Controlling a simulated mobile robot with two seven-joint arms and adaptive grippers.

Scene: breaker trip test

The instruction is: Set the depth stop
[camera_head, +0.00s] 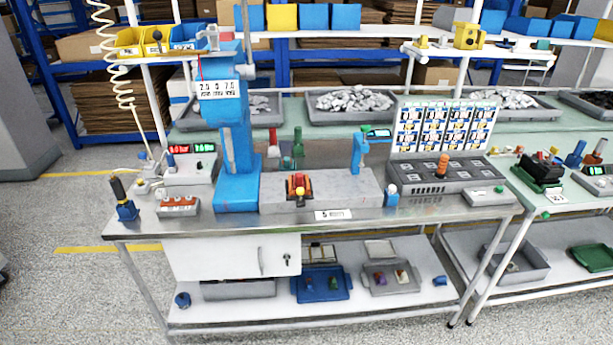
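A blue press-like machine (236,150) stands upright on the left half of the metal workbench (375,215). A white label (218,88) on its head carries numbers that look like "2.0 0 7.0". I cannot pick out a depth stop for certain; small parts at the head are too small to tell. On the grey block (345,187) beside the column sits a small orange and dark fixture (298,189) with a yellow top. A smaller blue stand (360,152) with a green display is at the block's right end. Neither of my grippers is in view.
A box with red and green readouts (190,166), a grey button box (178,206) and a black-handled lever (122,198) stand left. A grey test unit (441,178) with an orange knob stands right. Coiled hose (121,70) hangs left. Floor in front is clear.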

